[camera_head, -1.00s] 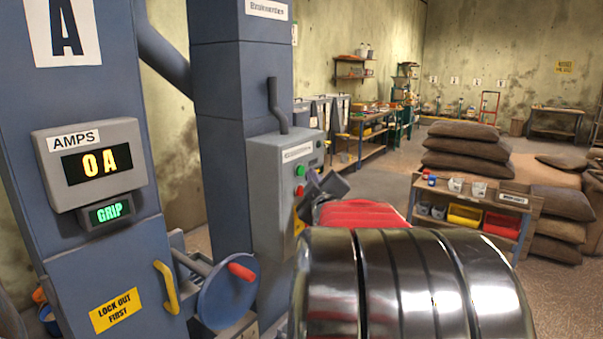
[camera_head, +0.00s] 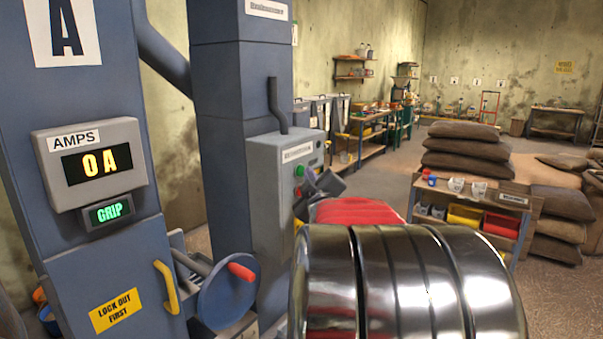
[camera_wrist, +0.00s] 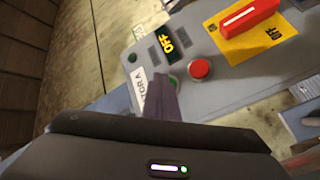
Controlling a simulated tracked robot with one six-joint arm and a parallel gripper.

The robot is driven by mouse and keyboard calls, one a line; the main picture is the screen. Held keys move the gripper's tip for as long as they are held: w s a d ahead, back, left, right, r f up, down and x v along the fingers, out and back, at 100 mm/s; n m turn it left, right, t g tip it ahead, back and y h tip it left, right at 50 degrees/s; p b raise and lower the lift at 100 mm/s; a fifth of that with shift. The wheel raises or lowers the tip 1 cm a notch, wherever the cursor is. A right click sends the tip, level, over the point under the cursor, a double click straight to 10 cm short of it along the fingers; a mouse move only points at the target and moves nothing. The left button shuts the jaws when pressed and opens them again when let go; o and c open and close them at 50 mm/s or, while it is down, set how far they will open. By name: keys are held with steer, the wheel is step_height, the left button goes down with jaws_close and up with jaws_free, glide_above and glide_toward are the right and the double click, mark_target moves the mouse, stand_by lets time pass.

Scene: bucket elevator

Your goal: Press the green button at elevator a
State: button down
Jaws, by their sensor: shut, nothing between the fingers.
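The grey control box (camera_head: 268,165) of elevator A stands beside the blue casing. Its green button (camera_head: 299,171) sits above a red button (camera_head: 298,192) in the head view. In the wrist view the green button (camera_wrist: 173,83) is mostly hidden behind my fingers, with a sliver showing at their right edge; the red button (camera_wrist: 200,68) is clear to the right. My gripper (camera_wrist: 161,82) is shut and empty, its tip over the green button. In the head view my gripper (camera_head: 313,178) is just right of the box face. I cannot tell whether the tip touches the button.
An OFF display (camera_wrist: 172,38) and a red switch handle (camera_wrist: 250,12) on a yellow plate share the panel. The ammeter (camera_head: 90,166) reads 0 A. A handwheel (camera_head: 227,290) juts out lower left. A shelf cart (camera_head: 470,190) and sacks (camera_head: 460,150) stand right.

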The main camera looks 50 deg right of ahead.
steer(key=shift+w, duration=0.45)
stand_by(0.6)
steer(key=shift+s, duration=0.95)
steer(key=shift+s+d, duration=0.15)
steer(key=shift+s, duration=1.1)
steer(key=shift+s+d, duration=0.15)
steer(key=shift+s, duration=1.1)
